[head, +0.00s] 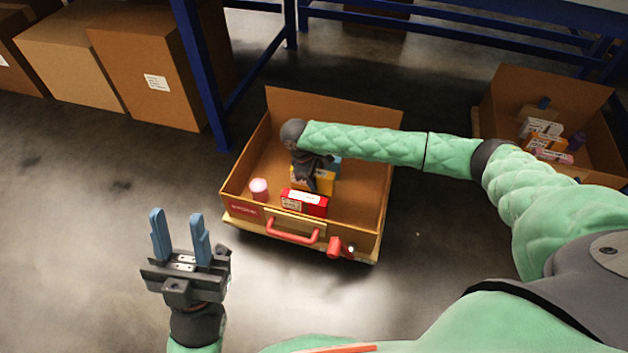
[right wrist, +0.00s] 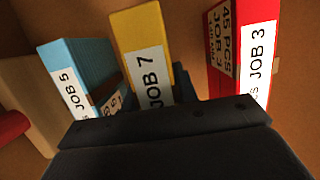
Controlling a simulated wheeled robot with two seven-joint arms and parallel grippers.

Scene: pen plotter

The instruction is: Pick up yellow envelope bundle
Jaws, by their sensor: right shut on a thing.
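The yellow envelope bundle (head: 325,184) is in the open cardboard box (head: 372,205) in the head view. In the right wrist view the yellow bundle (right wrist: 138,38) stands upright with a white "JOB 7" label facing me. My right gripper (head: 308,178) reaches down into the box and is shut on the yellow bundle; its fingertips are mostly hidden. A blue bundle labelled "JOB 5" (right wrist: 88,62) is on one side and a red bundle labelled "JOB 3" (right wrist: 228,60) on the other. My left gripper (head: 178,238) is open and empty, outside the box over the floor.
A pink cylinder (head: 259,190) stands in the box's front left corner. The box front has a red handle (head: 292,234). Another open box (head: 585,110) with several items is at the right. Large cartons (head: 150,60) and a blue rack leg (head: 205,80) stand behind.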

